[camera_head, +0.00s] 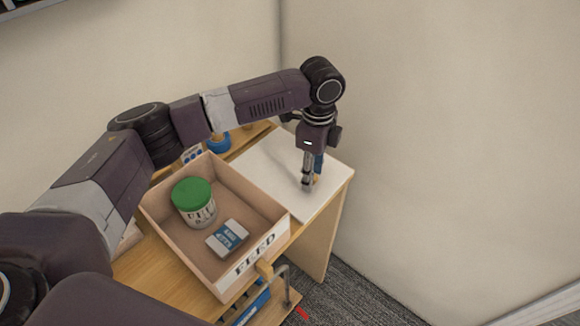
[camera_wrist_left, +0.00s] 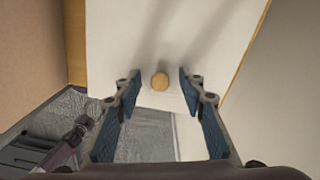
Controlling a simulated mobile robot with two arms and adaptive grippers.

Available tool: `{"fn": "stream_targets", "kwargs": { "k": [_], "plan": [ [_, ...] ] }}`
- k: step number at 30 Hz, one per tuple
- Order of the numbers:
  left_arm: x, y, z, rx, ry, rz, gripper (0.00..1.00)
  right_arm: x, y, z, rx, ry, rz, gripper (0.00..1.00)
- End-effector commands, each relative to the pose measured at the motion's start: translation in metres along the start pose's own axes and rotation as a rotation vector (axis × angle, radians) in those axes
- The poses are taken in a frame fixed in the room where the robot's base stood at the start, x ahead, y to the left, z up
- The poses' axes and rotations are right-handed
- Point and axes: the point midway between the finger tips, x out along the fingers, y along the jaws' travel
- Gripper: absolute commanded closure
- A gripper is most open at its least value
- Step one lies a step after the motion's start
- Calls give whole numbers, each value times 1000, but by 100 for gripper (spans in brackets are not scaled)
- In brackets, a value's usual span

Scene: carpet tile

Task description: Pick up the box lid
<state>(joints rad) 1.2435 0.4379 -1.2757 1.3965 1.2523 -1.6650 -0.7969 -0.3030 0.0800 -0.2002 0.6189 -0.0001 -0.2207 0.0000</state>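The box lid (camera_head: 262,160) is a flat white panel lying on the right end of the wooden table. A round wooden knob (camera_wrist_left: 160,82) stands up from it in the left wrist view. My left gripper (camera_head: 309,186) points down over the lid's right part. In the left wrist view its two blue-padded fingers (camera_wrist_left: 157,88) are apart, one on each side of the knob, with gaps showing; it is open and empty. In the head view the fingers largely hide the knob. My right gripper is not clearly seen.
An open wooden box (camera_head: 160,207) marked FEED stands left of the lid, holding a green-capped jar (camera_head: 194,203) and a blue-and-white packet (camera_head: 227,238). A blue round item (camera_head: 219,142) is behind it. Walls rise behind and to the right. Grey carpet (camera_head: 345,285) lies below.

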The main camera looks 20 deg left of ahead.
Motion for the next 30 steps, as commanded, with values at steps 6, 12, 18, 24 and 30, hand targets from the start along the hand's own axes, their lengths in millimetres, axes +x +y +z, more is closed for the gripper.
{"fn": "stream_targets", "kwargs": {
  "k": [6, 12, 18, 24, 30],
  "plan": [
    [3, 0, -1, 1, 1, -2, 63, 0, 1, -2, 0, 3, 1, 25],
    [3, 0, -1, 1, 1, -2, 79, 0, 1, -3, 0, 4, 1, 25],
    [2, 0, -1, 1, 1, -2, 100, 0, 1, -4, 0, 5, 1, 25],
    [2, 0, -1, 1, 1, -2, 100, 0, 1, -4, 0, 6, 1, 25],
    [-2, -1, -1, 1, 1, -3, 100, 1, 1, -4, 0, 6, 1, 25]
  ]
}}
